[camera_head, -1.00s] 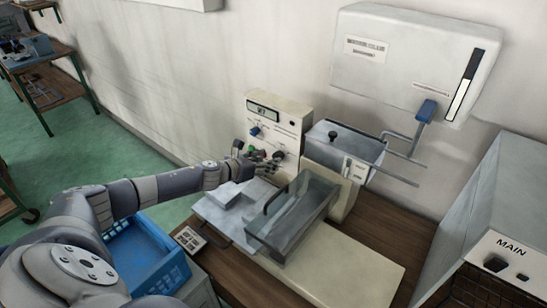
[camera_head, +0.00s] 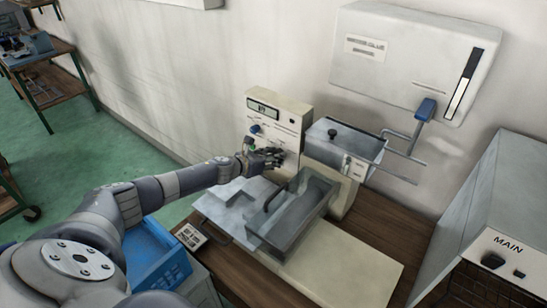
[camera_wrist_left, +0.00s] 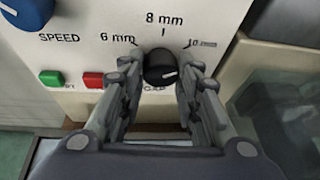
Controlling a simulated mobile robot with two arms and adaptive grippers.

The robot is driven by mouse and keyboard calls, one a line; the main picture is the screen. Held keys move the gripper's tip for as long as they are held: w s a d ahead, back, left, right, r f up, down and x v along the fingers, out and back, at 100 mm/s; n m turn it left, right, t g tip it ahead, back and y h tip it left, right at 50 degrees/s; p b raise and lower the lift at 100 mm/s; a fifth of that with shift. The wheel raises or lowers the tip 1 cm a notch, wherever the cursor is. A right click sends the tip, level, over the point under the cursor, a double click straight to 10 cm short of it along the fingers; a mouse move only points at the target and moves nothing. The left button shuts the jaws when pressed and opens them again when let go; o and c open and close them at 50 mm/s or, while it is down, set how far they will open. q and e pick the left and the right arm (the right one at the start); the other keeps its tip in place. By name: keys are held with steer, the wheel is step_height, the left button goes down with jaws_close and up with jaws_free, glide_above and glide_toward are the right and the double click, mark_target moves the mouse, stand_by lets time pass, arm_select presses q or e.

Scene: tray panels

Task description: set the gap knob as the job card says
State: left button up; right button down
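The black gap knob (camera_wrist_left: 160,68) is on the cream machine's front panel (camera_head: 285,122). In the left wrist view it sits below printed marks of 6 mm, 8 mm and 10 mm. Its pale pointer line is on the right side of its face, roughly toward the 10 mm side. My left gripper (camera_wrist_left: 160,75) has one finger on each side of the knob, very close. Whether the fingers press on it cannot be told. In the head view my left gripper (camera_head: 268,158) hides the knob. A small printed card (camera_head: 191,236) lies at the bench's front left, too small to read.
A green button (camera_wrist_left: 51,78) and a red button (camera_wrist_left: 93,80) are left of the gap knob, below the blue speed knob (camera_wrist_left: 30,8). A clear-walled tray (camera_head: 293,215) stands in front of the panel. A blue crate (camera_head: 155,258) is below my arm.

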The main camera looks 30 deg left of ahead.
arm_select(q)
steer(key=shift+c, duration=0.3)
steer(key=n+h+b, duration=0.2)
steer(key=n+b, duration=0.2)
steer(key=b, duration=0.2)
steer(key=n+t+h+b, duration=0.1)
steer(key=n+h+b, duration=0.2)
steer(key=b, duration=0.4)
steer(key=shift+a+f+n+t, duration=0.1)
steer(key=shift+n+t, duration=0.2)
steer(key=shift+n, duration=0.6)
steer(key=o, duration=1)
steer(key=shift+w, duration=0.1)
steer(key=shift+o, duration=0.2)
